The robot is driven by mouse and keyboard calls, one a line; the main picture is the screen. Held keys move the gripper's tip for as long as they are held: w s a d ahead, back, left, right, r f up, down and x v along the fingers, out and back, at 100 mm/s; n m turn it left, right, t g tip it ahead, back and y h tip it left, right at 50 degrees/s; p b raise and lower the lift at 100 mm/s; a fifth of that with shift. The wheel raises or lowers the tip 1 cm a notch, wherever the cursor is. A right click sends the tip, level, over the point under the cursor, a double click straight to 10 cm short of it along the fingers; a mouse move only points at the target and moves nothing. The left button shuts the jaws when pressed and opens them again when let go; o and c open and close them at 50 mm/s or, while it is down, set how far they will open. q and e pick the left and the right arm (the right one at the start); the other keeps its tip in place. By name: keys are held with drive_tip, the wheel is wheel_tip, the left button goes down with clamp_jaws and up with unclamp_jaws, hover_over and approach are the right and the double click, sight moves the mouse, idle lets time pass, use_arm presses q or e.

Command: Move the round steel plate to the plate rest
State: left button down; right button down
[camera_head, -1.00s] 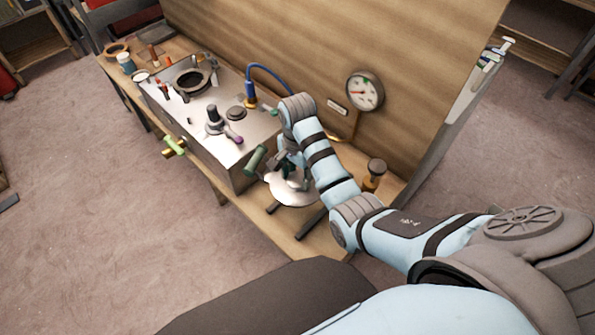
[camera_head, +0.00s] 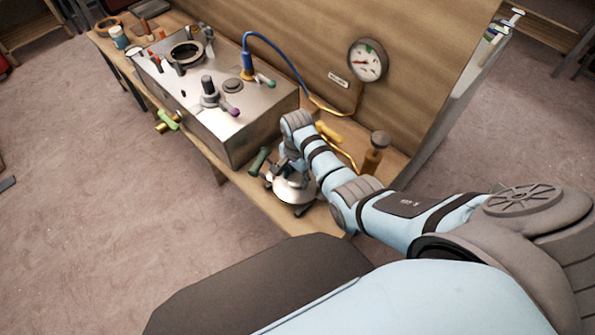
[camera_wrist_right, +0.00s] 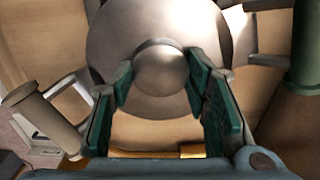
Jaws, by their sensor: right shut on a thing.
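The round steel plate (camera_head: 292,190) is at the near end of the bench, partly hidden by my right gripper (camera_head: 287,169). In the right wrist view the plate (camera_wrist_right: 112,35) is a shiny disc with a round knob (camera_wrist_right: 160,69) in its middle. My right gripper's green pads are shut on this knob, one on each side. Dark bars (camera_head: 303,211), which look like the plate rest, stick out around the plate's lower edge. I cannot tell whether the plate touches them. My left gripper is not in view.
A steel box (camera_head: 243,130) with knobs and levers stands left of the plate. A green cylinder (camera_head: 258,161) is close beside the gripper. A dark-topped post (camera_head: 376,152) stands to the right. A gauge (camera_head: 367,61) is on the back panel, with a blue hose (camera_head: 272,42) nearby.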

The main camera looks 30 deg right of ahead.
sight(298, 179)
drive_tip(key=shift+f+b, duration=0.3)
drive_tip(key=shift+f, duration=0.05)
drive_tip(key=c, duration=1.3)
unclamp_jaws()
drive_tip(key=shift+f, duration=0.15)
drive_tip(key=shift+c, duration=0.2)
drive_tip(key=o, duration=0.5)
drive_tip(key=shift+s+a, duration=0.1)
drive_tip(key=shift+s, duration=0.05)
drive_tip(key=shift+c, duration=0.2)
drive_tip(key=shift+r, duration=0.35)
wheel_tip(298, 179, up, 13)
drive_tip(key=p, duration=0.4)
drive_tip(key=shift+f, duration=0.2)
